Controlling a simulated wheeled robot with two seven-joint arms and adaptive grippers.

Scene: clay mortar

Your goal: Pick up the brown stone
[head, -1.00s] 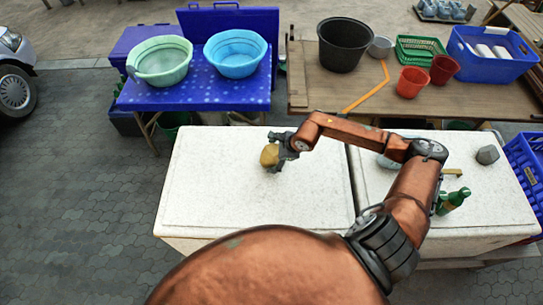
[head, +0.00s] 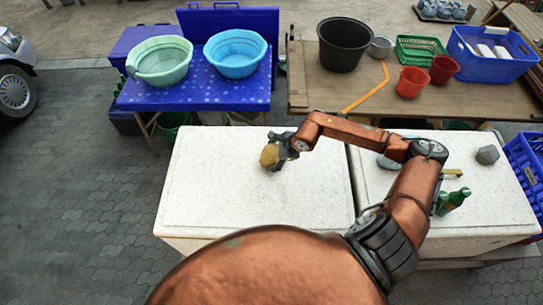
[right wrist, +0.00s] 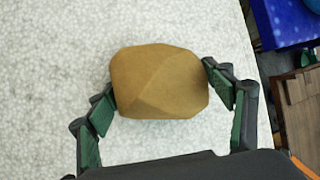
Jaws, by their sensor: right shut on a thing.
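The brown stone (head: 269,156) is over the left white table (head: 240,200), near its far edge. My right gripper (head: 280,149) reaches it from the right in the head view. In the right wrist view the faceted stone (right wrist: 160,82) sits between the two green-padded fingers of the gripper (right wrist: 158,92), which is shut on it. White speckled surface shows behind the stone. I cannot tell how far the stone is above the table. My left gripper is not in view.
On the right white table are a grey stone (head: 487,155) and green bottles (head: 453,200). Behind stand a blue table (head: 200,95) with two basins and a wooden table (head: 300,88) with buckets and crates. The left white table is otherwise clear.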

